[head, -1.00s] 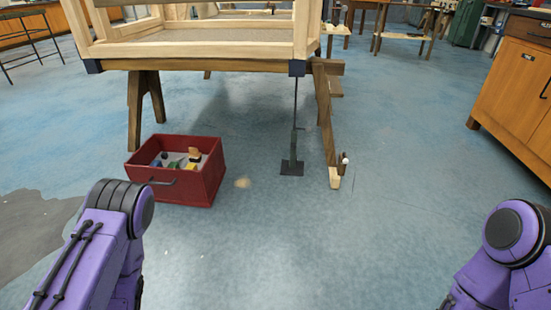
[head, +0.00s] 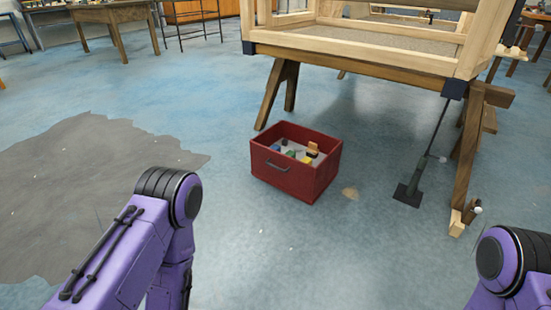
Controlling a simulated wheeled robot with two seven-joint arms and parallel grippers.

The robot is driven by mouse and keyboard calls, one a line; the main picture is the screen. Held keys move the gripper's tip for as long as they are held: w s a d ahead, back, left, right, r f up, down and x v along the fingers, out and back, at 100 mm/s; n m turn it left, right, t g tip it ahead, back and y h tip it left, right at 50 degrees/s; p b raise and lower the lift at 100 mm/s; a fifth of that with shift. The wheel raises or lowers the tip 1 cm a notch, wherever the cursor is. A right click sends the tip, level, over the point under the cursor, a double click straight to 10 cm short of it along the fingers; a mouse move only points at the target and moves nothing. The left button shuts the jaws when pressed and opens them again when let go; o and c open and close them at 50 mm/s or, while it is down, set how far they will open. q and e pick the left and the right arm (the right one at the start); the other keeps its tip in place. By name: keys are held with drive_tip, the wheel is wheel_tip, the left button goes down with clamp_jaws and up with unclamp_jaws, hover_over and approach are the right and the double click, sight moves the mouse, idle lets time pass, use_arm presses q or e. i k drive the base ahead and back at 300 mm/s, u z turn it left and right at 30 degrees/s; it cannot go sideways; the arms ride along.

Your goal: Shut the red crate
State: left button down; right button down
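The red crate (head: 296,178) stands on the floor in the middle of the head view, in front of the wooden frame's trestle. Its top is open, and several small coloured items lie inside. A dark handle (head: 278,166) is on its front face. No lid shows on it. My two purple arms reach in at the bottom left and bottom right, both well short of the crate. Neither gripper shows in the view.
A wooden bodyframe (head: 350,51) rests on trestle legs (head: 277,93) behind the crate. A dark metal prop (head: 409,194) stands on the floor to the right. A grey patch (head: 80,190) marks the floor at left. The floor in front of the crate is clear.

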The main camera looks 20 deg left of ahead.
sight(305, 181)
drive_tip(key=i, duration=1.05)
drive_tip(key=z, duration=0.6)
